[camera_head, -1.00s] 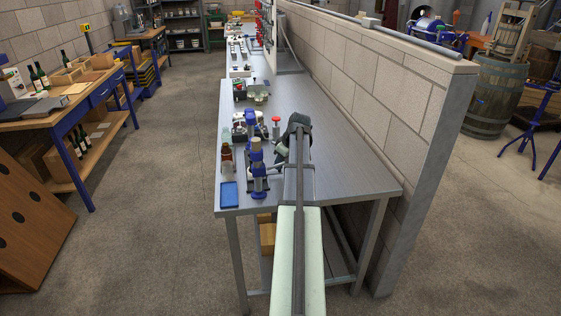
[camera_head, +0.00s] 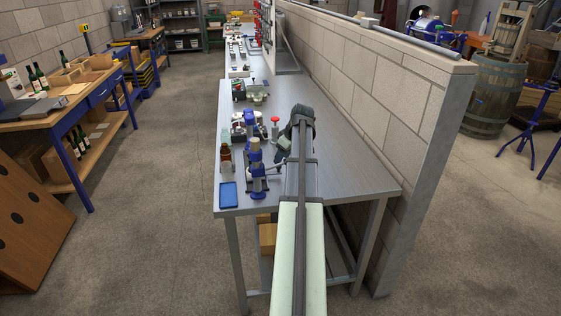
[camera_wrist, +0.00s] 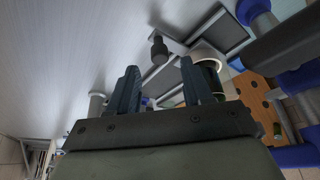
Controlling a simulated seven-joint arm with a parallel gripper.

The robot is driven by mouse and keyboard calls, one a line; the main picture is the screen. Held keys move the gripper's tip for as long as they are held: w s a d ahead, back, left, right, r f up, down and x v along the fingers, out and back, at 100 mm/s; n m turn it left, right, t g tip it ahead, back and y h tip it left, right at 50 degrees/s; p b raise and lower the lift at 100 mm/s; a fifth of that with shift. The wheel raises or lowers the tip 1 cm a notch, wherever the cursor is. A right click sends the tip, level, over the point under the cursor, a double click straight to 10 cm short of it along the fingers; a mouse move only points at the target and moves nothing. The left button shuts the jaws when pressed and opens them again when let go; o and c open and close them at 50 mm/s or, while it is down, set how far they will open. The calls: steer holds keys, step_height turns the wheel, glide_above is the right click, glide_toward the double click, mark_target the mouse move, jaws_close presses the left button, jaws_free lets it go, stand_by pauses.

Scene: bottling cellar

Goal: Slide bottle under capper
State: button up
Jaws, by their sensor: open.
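The blue capper (camera_head: 256,172) stands upright near the left front of the steel bench in the head view. A brown bottle (camera_head: 226,154) stands just left of it, with other small bottle-like items close by. My gripper (camera_wrist: 158,66) is open, with two dark fingers apart and nothing clearly between them. In the head view my wrist is over the bench, right of the capper, and my fingertips cannot be made out. Blue capper parts (camera_wrist: 258,14) seem to show at the upper right of the wrist view. Which bottle shows there cannot be told.
A blue tray (camera_head: 229,195) lies at the bench's front left corner. A red-topped item (camera_head: 275,123) and other equipment (camera_head: 257,90) stand farther back. A block wall (camera_head: 350,85) borders the bench on the right. The bench top right of my arm (camera_head: 350,170) is clear.

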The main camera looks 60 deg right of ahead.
steer(key=v, duration=1)
steer(key=w+a+r+n+g, duration=0.1)
steer(key=w, duration=0.9)
steer(key=s+f+g, duration=0.1)
steer(key=f, duration=0.3)
steer(key=s+f+g, duration=0.1)
steer(key=f, duration=0.4)
steer(key=s+d+f+m+g, duration=0.1)
steer(key=s+f, duration=0.1)
steer(key=f, duration=0.3)
steer(key=shift+s, duration=0.15)
steer(key=shift+c, duration=0.2)
jaws_close()
